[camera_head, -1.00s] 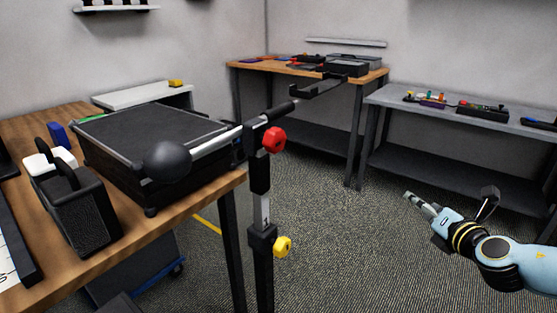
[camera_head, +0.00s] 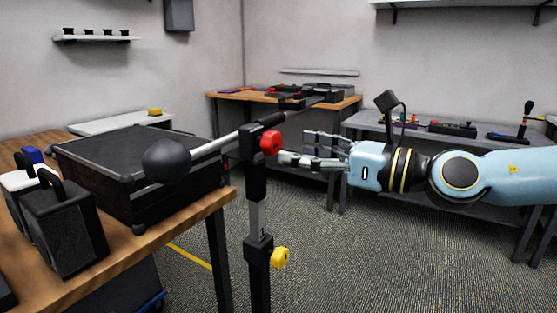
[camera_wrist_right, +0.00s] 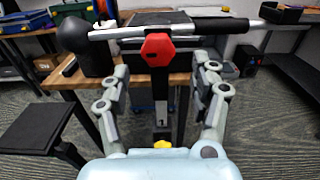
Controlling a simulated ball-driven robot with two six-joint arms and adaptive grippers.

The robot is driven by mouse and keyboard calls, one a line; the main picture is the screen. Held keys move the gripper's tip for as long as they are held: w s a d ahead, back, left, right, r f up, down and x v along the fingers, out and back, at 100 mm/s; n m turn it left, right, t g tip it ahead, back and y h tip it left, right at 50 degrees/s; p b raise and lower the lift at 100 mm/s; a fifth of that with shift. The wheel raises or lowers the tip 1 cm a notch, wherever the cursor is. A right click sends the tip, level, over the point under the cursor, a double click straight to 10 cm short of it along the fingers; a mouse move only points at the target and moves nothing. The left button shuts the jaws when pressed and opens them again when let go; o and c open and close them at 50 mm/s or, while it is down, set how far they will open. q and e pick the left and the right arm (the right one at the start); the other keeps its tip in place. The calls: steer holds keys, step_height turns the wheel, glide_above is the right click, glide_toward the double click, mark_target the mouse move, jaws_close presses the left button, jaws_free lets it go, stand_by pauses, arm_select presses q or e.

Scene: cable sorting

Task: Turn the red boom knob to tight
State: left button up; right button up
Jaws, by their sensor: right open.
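The red boom knob (camera_head: 270,143) sits at the top of a black upright stand (camera_head: 257,190), where the silver boom (camera_head: 215,143) crosses it. In the right wrist view the red knob (camera_wrist_right: 158,49) is hexagonal and faces the camera. My right gripper (camera_head: 284,160) points left at the knob from the right, a little below it. In the wrist view its open fingers (camera_wrist_right: 158,75) stand to either side of the stand, below and nearer than the knob, with nothing between them gripped. A yellow knob (camera_head: 279,257) is lower on the stand. My left gripper is not in view.
A black ball-shaped weight (camera_head: 167,161) is on the boom's near end. A wooden table (camera_head: 185,213) with a black case (camera_head: 140,160) stands left of the stand. A grey bench (camera_head: 375,126) is behind my right arm. The floor right of the stand is clear.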

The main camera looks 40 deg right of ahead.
mark_target(278, 146)
steer(key=shift+w, duration=0.5)
steer(key=shift+w+a+r, duration=0.4)
steer(key=shift+w+a, duration=0.05)
steer(key=shift+w, duration=0.2)
steer(key=w+p, duration=0.1)
steer(key=p, duration=0.2)
steer(key=shift+w+a+r, duration=0.1)
steer(key=shift+w+r, duration=0.05)
steer(key=shift+w+a+f+p, duration=0.4)
steer(key=shift+a+p, duration=0.05)
steer(key=shift+p, duration=0.4)
steer(key=shift+c, duration=0.3)
steer(key=c, duration=1.1)
